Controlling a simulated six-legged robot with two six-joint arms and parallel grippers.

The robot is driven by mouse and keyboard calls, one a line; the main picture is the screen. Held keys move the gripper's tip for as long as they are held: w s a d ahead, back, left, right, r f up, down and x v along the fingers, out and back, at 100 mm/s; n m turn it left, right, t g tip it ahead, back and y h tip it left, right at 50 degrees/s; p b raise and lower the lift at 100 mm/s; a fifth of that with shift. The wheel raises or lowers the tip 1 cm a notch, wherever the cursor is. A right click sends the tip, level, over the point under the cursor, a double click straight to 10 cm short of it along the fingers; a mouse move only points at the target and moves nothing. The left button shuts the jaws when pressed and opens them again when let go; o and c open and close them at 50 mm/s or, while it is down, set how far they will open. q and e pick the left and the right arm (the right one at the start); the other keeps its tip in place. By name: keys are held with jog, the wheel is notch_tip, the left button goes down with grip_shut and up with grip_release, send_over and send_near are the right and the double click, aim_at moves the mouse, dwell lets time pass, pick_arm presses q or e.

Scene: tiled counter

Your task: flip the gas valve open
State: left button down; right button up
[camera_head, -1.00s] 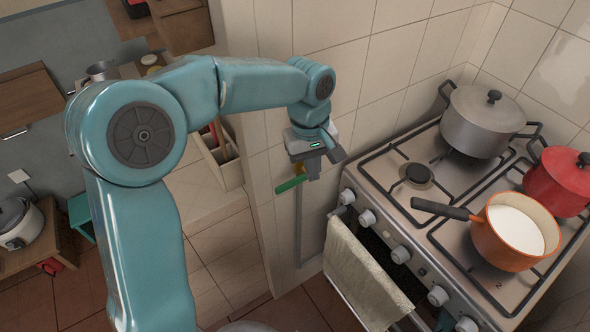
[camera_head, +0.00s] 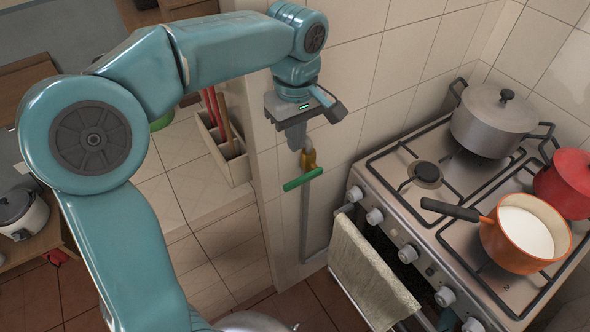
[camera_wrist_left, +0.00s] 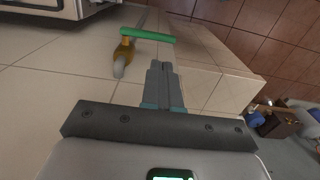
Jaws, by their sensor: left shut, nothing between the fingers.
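The gas valve has a green lever handle (camera_head: 303,179) and a brass body (camera_head: 308,158) on a thin grey pipe (camera_head: 305,215) running down the tiled wall, left of the stove. The lever lies crosswise to the pipe. My left gripper (camera_head: 297,143) is shut and empty, just above and left of the brass body in the head view. In the left wrist view, the shut fingers (camera_wrist_left: 161,70) point toward the green handle (camera_wrist_left: 148,35), with a gap seeming to remain. The brass body (camera_wrist_left: 124,52) is left of the fingertips there. My right gripper is not in view.
The gas stove (camera_head: 415,215) stands right of the valve, with a grey pot (camera_head: 492,125), a red pot (camera_head: 570,185) and an orange pan (camera_head: 505,250). A towel (camera_head: 365,270) hangs on its front. A utensil box (camera_head: 228,160) stands left, behind the wall corner.

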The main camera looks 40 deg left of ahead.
aim_at(295, 180)
pick_arm(q)
notch_tip(295, 180, down, 11)
jog(key=shift+r+p, duration=0.2)
jog(key=shift+p, duration=0.15)
